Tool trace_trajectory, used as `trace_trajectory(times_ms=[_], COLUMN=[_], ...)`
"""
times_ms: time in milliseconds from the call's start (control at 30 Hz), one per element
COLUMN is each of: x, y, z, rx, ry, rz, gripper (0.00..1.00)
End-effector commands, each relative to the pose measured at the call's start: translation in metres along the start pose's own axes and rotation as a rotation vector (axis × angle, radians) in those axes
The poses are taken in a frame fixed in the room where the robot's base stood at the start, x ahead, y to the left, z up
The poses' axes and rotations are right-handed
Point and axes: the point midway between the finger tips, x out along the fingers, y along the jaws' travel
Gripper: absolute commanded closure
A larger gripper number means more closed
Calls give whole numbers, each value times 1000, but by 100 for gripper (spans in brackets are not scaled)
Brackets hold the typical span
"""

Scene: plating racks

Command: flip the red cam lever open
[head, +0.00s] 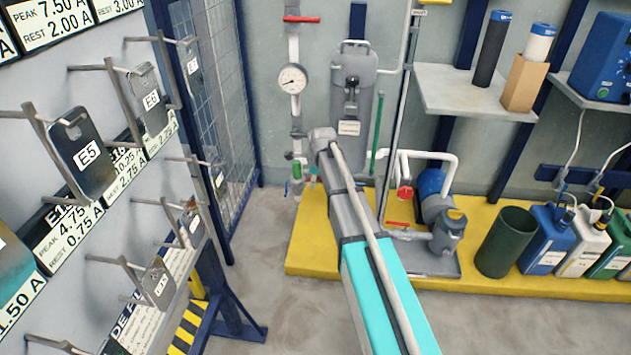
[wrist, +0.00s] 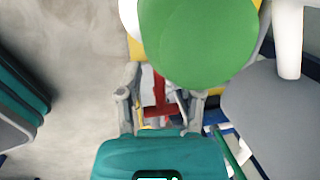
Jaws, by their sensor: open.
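My gripper (wrist: 163,98) is open in the wrist view, with its two grey fingers apart above the teal palm. A red part (wrist: 157,98), which looks like a lever with a crosspiece, shows in the gap between the fingers. I cannot tell its depth or whether a finger touches it. A large round green part (wrist: 198,42) covers much of the view above the fingers and hides what is behind it. In the head view my arm reaches to the pipework at the wall, and its end is mostly hidden by the arm itself.
A vertical pipe carries a pressure gauge (head: 292,79) and a red handle (head: 302,19) at the top. A grey filter housing (head: 352,85) stands beside it. A red valve wheel (head: 405,193) and a pump (head: 437,205) are on the yellow plinth (head: 312,238). A mesh fence (head: 228,85) is at left.

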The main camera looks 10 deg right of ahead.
Motion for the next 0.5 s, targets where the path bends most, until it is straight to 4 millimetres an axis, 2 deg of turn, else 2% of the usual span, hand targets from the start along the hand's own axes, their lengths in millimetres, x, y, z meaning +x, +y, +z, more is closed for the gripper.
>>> trace_trajectory(times_ms=[500], x=[7], y=[2], z=[-5], rx=[25], ry=[-134], rz=[-13], gripper=[52])
